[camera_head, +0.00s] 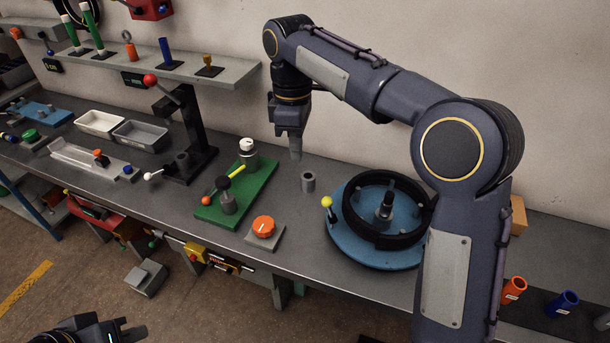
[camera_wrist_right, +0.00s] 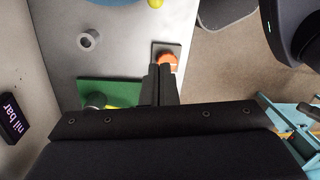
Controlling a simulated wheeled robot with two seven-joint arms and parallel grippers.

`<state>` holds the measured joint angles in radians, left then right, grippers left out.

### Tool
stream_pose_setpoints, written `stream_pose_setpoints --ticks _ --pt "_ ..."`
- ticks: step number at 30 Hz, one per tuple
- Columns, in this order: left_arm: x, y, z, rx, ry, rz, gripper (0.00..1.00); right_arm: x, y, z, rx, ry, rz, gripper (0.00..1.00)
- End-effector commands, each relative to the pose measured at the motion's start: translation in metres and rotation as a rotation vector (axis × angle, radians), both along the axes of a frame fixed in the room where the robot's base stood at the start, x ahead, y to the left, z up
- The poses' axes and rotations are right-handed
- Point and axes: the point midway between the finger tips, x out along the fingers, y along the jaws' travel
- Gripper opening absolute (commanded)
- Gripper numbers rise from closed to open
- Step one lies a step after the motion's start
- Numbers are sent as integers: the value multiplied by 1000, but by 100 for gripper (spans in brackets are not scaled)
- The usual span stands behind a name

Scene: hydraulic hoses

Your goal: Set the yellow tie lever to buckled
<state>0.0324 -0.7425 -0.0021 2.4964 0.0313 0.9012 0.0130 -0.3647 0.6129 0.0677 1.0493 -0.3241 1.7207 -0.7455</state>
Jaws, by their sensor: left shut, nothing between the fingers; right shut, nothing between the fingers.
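The yellow tie lever (camera_head: 327,203) has a round yellow knob on a short stem. It stands at the left rim of a round blue base (camera_head: 345,240) that carries a coiled black hose (camera_head: 350,215). In the right wrist view the knob (camera_wrist_right: 155,3) is cut by the top edge. My right gripper (camera_head: 295,154) points down, shut and empty, above the bench to the upper left of the lever, apart from it. My left gripper (camera_head: 98,332) is low at the bottom left, away from the bench and partly cut off; its fingers are hard to make out.
A green board (camera_head: 260,195) with fittings and a yellow rod (camera_head: 237,170) lies left of the blue base. An orange knob (camera_head: 263,226) and a small grey ring (camera_head: 308,181) sit between them. A black post (camera_head: 195,125) with a red ball stands further left.

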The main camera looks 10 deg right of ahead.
Motion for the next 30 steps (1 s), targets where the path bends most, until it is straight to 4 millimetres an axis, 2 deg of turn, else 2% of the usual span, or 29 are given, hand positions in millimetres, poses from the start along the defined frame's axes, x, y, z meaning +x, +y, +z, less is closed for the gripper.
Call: stream_pose_setpoints --ticks 11,16,20,30 --pt "0 0 0 0 0 0 0 2 2 -1 -4 4 10 0" --pt "0 0 -1 0 0 0 0 1 2 -12 -5 6 10 0" --pt "0 0 -4 0 0 0 0 -2 1 -33 -6 7 10 0" --pt "0 0 -4 0 0 0 0 -10 0 -104 -6 8 9 0"
